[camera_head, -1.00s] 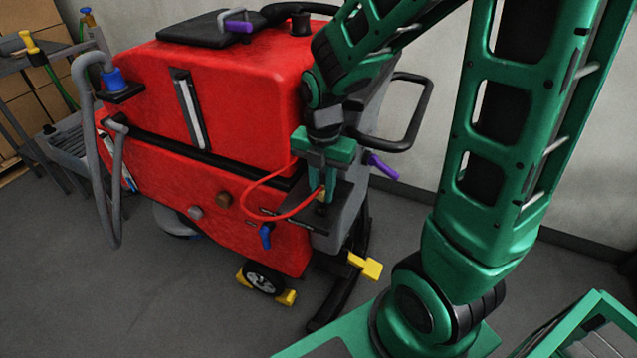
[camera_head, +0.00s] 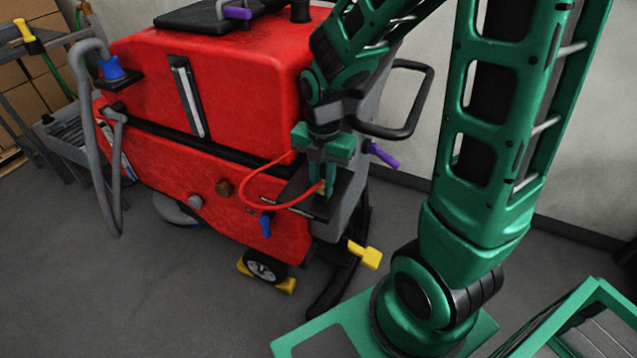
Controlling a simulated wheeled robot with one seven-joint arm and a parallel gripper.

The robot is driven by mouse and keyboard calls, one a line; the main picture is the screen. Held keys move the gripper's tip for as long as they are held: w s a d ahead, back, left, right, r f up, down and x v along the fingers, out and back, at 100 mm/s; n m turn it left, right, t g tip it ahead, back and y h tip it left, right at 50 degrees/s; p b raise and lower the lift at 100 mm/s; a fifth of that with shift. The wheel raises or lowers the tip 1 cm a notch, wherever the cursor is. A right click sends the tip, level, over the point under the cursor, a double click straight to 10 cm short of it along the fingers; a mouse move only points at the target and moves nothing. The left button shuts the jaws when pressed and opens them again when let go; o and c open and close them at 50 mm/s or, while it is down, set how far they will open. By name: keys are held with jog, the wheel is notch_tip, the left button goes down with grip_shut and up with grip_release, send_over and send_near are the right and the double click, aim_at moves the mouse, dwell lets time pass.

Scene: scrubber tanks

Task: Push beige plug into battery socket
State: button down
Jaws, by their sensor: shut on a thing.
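The beige plug (camera_head: 320,188) is small and sits on the end of a red cable (camera_head: 246,189) that loops out from the red scrubber machine. My gripper (camera_head: 322,189) points down and is shut on the plug, with its green fingers on either side of it. The plug is over a dark grey shelf (camera_head: 295,190) on the machine's corner. The battery socket cannot be made out; the fingers and plug cover that spot. I cannot tell how deep the plug sits or whether it touches the shelf.
The red scrubber (camera_head: 230,75) fills the left and middle. A blue lever (camera_head: 265,224) hangs below the shelf, and a purple handle (camera_head: 382,154) sticks out right of my gripper. A black loop handle (camera_head: 410,115) is behind. A yellow pedal (camera_head: 365,254) is lower right. Open floor lies front left.

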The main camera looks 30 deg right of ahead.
jog(key=shift+f, duration=0.6)
jog(key=shift+s, duration=0.1)
